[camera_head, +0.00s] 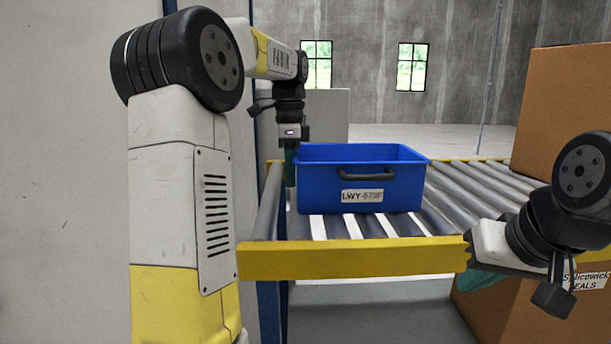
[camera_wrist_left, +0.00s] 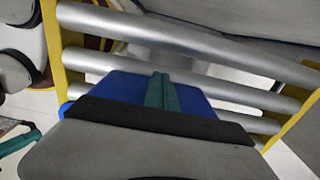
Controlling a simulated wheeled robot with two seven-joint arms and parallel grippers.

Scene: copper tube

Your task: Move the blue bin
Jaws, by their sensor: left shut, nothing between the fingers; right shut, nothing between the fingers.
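The blue bin (camera_head: 370,187) stands upright on the roller conveyor (camera_head: 465,200) in the head view, with a dark handle and a white label on its front. My left gripper (camera_head: 290,168) points down, shut and empty, close beside the bin's left wall; I cannot tell whether it touches. In the left wrist view, the green fingers (camera_wrist_left: 160,92) are together in front of a blue surface that appears to be the bin. My right gripper (camera_head: 480,278) is shut and empty at the lower right, near the conveyor's front rail; its fingertips are partly hidden.
A yellow rail (camera_head: 350,259) runs along the conveyor's front edge. A large cardboard box (camera_head: 565,105) stands at the back right, and another box (camera_head: 500,318) is below the right arm. The rollers right of the bin are clear.

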